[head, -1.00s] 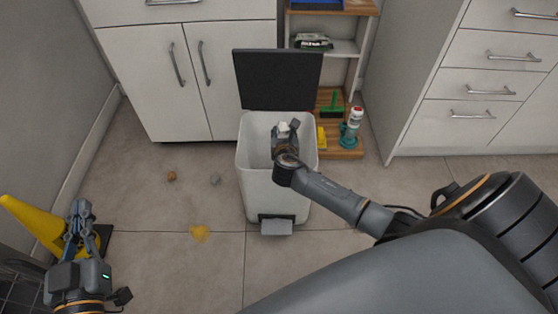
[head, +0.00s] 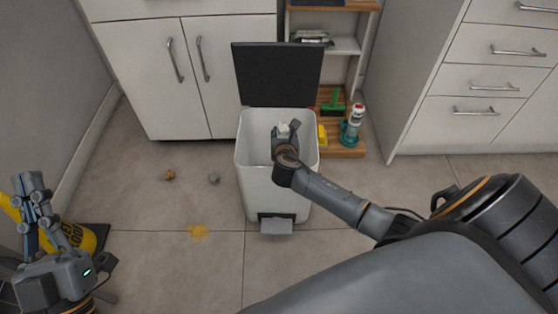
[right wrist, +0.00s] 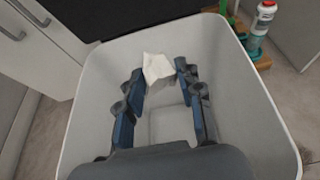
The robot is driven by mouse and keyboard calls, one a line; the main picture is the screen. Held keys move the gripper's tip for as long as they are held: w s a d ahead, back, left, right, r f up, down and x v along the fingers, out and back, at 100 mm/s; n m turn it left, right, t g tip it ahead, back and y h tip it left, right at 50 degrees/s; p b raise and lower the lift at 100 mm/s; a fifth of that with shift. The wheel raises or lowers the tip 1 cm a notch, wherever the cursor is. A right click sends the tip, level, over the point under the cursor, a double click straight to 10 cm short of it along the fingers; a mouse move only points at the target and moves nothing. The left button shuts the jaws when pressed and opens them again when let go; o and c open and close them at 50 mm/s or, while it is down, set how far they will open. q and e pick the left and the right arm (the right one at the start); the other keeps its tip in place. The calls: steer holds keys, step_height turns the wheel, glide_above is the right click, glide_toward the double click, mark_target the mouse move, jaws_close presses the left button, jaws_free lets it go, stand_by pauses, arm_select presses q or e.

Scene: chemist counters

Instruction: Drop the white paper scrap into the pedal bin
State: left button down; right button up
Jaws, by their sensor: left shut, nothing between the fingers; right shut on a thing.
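The white paper scrap (right wrist: 157,68) is between the fingertips of my right gripper (right wrist: 158,75), which is shut on it. In the head view the scrap (head: 283,127) shows as a small pale piece at the tip of my right gripper (head: 286,132). Both are over the open mouth of the white pedal bin (head: 262,190). The bin's black lid (head: 277,75) stands raised at the back. In the right wrist view the bin's rim (right wrist: 285,130) surrounds the gripper, and its inside looks empty where visible. My left gripper (head: 31,190) is shut and empty at the far left, in front of a yellow cone.
A brown lump (head: 169,174), a grey lump (head: 214,178) and a yellow stain (head: 198,232) are on the floor left of the bin.

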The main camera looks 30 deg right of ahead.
steer(key=o, duration=0.8)
steer(key=shift+c, duration=0.2)
steer(key=v, duration=1.2)
